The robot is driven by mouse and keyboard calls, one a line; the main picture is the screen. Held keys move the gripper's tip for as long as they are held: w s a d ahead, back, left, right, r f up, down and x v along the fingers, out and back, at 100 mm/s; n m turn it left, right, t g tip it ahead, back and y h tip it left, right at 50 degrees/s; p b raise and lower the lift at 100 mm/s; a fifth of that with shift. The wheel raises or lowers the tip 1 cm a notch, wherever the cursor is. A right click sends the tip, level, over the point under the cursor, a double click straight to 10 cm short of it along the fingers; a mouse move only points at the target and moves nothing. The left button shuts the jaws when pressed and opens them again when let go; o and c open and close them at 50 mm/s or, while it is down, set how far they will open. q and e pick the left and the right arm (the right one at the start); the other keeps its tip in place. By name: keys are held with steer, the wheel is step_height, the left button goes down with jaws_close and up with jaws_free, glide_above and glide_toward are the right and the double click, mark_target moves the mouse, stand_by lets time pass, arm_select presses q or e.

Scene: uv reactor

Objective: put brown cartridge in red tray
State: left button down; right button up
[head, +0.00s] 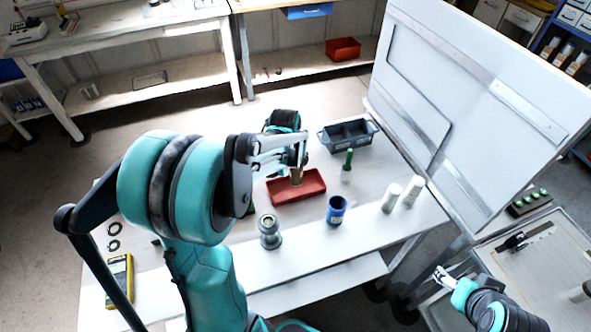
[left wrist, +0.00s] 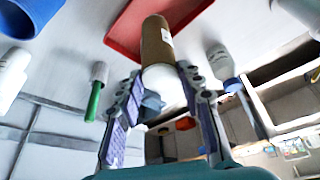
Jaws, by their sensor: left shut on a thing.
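The red tray (head: 312,191) lies on the white table in the head view. My left gripper (head: 298,166) is above it, shut on the brown cartridge (head: 296,177). In the left wrist view the cartridge (left wrist: 157,45) is a brown cylinder with a small white label and a pale end, and that end is between the two fingers (left wrist: 160,85). The red tray (left wrist: 122,35) is behind its far end. I cannot tell whether the cartridge touches the tray floor. My right gripper (head: 441,274) is at the lower right, away from the table; its finger opening is unclear.
Near the tray stand a grey bin (head: 348,136), a green-topped bottle (head: 347,166), a blue cup (head: 336,210), two white bottles (head: 391,197) and a grey metal fitting (head: 269,231). A yellow meter (head: 119,280) lies at the left. A large white panel (head: 470,90) rises at the right.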

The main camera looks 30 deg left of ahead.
mark_target(295, 167)
arm_select(q)
step_height(295, 167, down, 3)
steer(key=shift+f+b, duration=0.15)
steer(key=shift+b, duration=0.35)
steer(key=shift+f, duration=0.3)
steer(key=shift+f, duration=0.15)
steer(key=c, duration=1)
jaws_free()
